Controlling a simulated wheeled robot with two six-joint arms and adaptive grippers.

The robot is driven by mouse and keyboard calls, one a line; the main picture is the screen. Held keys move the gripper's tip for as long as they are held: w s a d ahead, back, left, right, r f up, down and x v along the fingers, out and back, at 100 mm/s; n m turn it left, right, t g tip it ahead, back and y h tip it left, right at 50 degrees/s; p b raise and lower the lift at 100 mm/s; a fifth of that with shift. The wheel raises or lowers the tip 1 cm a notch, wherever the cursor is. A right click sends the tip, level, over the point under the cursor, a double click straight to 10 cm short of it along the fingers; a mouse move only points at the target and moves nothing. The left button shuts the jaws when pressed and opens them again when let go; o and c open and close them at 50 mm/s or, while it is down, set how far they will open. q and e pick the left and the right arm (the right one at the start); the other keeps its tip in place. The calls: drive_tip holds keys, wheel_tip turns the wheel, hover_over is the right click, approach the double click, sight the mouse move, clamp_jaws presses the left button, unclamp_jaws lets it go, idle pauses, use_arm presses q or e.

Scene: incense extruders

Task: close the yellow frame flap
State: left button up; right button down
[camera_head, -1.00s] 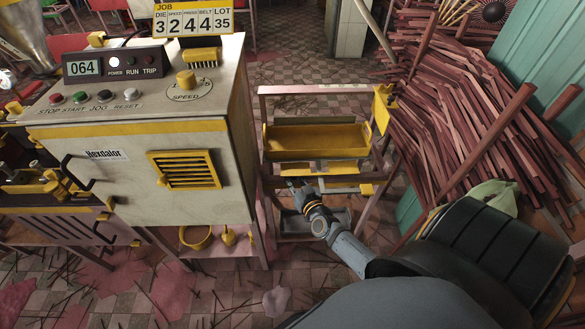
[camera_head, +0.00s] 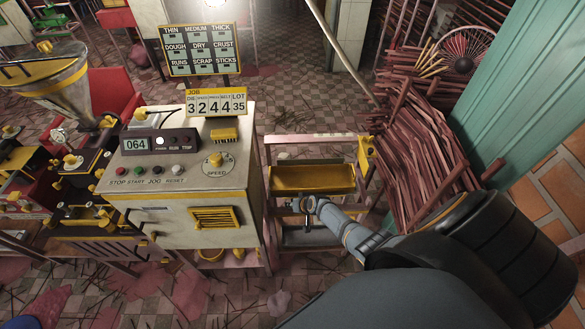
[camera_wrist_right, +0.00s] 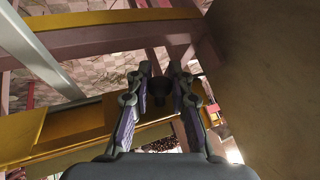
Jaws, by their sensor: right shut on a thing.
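The yellow flap (camera_head: 313,178) is a broad panel across the upper part of a small metal frame (camera_head: 268,165), right of the machine cabinet. My right gripper (camera_head: 307,206) is at the frame, just below the flap's lower edge. In the right wrist view my right gripper (camera_wrist_right: 160,80) has its fingers closed around a small dark round piece (camera_wrist_right: 158,93), perhaps a knob; whether it belongs to the flap is unclear. A yellow bar (camera_wrist_right: 75,130) runs behind the fingers, and a large brownish panel (camera_wrist_right: 270,75) fills the right side. My left gripper is not in view.
The machine cabinet (camera_head: 180,220) with its buttons and speed dial stands close on the left. A pile of reddish sticks (camera_head: 425,150) and a teal panel (camera_head: 530,90) lie to the right. Tiled floor with scattered sticks shows in front.

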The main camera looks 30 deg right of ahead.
drive_tip(key=shift+w+d+r+g+y, duration=0.2)
drive_tip(key=shift+w+r+g+y, duration=0.2)
drive_tip(key=shift+g, duration=0.4)
drive_tip(key=shift+w+d+r+m+g+y+b, duration=0.15)
drive_tip(key=shift+m+g+y+b, duration=0.25)
drive_tip(key=shift+g+b, duration=0.3)
drive_tip(key=g+b, duration=0.1)
drive_tip(key=y+b, duration=0.1)
drive_tip(key=shift+w+d+r+g+b, duration=0.2)
drive_tip(key=shift+w+r+g+b, duration=0.05)
drive_tip(key=shift+w+g+b, duration=0.15)
drive_tip(key=shift+r+m+g+b, duration=0.2)
drive_tip(key=shift+m+g+b, duration=0.1)
drive_tip(key=shift+b, duration=0.1)
drive_tip(key=shift+r+y, duration=0.15)
drive_tip(key=shift+y, duration=0.15)
drive_tip(key=shift+d+r, duration=0.1)
drive_tip(key=c, duration=1.2)
unclamp_jaws()
